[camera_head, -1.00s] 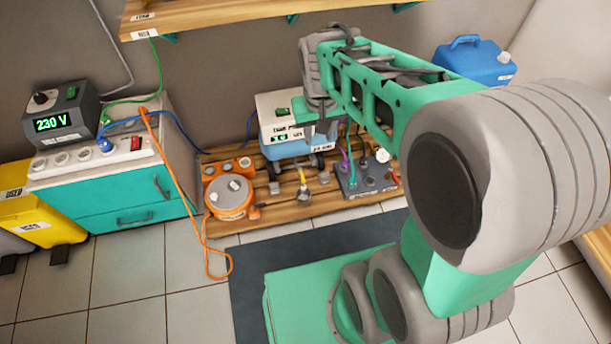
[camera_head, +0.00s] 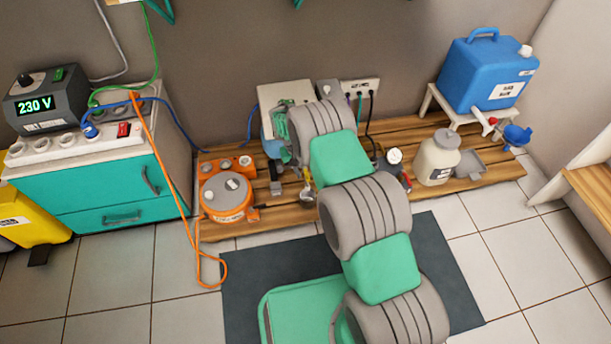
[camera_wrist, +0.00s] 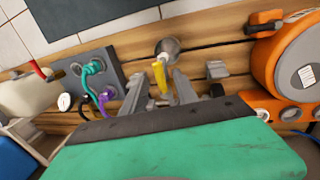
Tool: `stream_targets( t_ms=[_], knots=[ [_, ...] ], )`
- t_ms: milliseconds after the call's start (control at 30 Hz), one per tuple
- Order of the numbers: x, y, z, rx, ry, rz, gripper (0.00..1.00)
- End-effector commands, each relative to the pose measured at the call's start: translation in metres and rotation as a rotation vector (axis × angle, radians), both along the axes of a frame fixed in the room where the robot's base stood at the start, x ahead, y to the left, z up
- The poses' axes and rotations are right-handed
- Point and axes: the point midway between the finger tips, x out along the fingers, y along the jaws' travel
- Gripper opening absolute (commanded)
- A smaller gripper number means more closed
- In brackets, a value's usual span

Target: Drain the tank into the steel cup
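The white-and-blue tank unit (camera_head: 284,92) stands at the back of the low wooden platform, and my arm covers much of its front. A round steel cup (camera_wrist: 168,47) lies beyond my fingertips in the wrist view. A yellow lever-like piece (camera_wrist: 160,78) shows in front of it, between my fingers. A small part of this yellow piece (camera_head: 308,193) shows beside my arm in the head view. My gripper (camera_wrist: 157,82) is open, with its two fingers apart on either side of the yellow piece. I cannot tell whether they touch it.
An orange round device (camera_head: 228,196) sits left of the arm. A grey panel with teal and purple plugs (camera_wrist: 92,85) is on the other side. A cream bottle (camera_head: 437,158) and blue canister (camera_head: 487,75) stand right.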

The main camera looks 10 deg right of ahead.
Motion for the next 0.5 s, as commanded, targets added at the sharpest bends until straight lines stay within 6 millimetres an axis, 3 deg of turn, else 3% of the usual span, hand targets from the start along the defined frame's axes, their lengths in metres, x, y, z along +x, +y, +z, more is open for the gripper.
stream_targets(
  t_ms=[100,367,500],
  knots=[
    [0.0009,-0.0031,-0.0156,0.0,-0.002,-0.001,0.36],
    [0.0012,-0.0038,-0.0169,0.001,-0.003,0.0,0.36],
    [0.001,-0.0038,-0.0169,0.001,-0.002,0.0,0.27]
  ],
)
